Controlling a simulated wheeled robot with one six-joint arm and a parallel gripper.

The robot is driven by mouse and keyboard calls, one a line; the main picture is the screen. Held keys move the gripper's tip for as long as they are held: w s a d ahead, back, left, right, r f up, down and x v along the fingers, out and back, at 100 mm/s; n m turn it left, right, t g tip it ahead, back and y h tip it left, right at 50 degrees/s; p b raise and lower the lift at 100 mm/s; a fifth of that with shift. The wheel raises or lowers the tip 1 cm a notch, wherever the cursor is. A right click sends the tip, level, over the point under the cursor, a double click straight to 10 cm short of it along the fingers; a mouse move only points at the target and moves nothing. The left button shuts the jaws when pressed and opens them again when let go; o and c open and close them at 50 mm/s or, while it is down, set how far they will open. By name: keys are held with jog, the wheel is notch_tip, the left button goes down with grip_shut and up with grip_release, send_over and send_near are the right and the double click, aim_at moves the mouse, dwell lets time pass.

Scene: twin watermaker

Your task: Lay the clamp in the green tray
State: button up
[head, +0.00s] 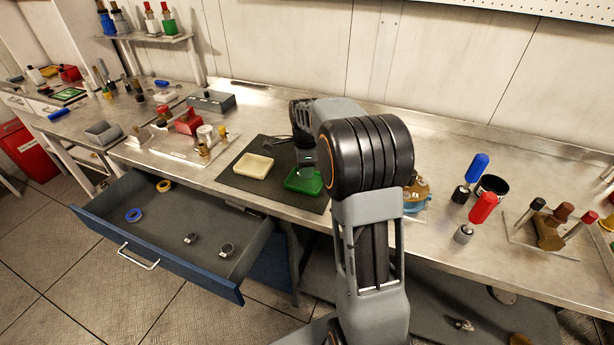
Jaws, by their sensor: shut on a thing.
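The green tray (303,181) lies on a dark mat on the workbench, just left of my arm's large joint. My gripper (307,168) points down right over the tray, its fingertips low at the tray. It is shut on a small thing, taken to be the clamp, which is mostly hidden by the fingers. I cannot tell whether that thing touches the tray floor. Two similar metal ring clamps, one (190,238) and another (227,249), lie in the open drawer.
A cream tray (253,166) sits left of the green one on the dark mat (236,182). The blue-fronted drawer (150,240) stands open below, also holding a blue ring (133,215) and a yellow ring (164,186). Tools and a pump part (416,193) stand to the right.

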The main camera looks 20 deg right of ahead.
aim_at(307, 183)
jog(key=shift+w+d+f, duration=0.1)
jog(key=shift+d+f, duration=0.1)
jog(key=shift+f, duration=0.05)
jog(key=shift+w+d+f, duration=0.1)
jog(key=shift+f, duration=0.85)
jog(key=shift+w+d+f, duration=0.1)
jog(key=shift+f, duration=0.8)
jog(key=shift+f, duration=0.1)
jog(key=o, duration=0.6)
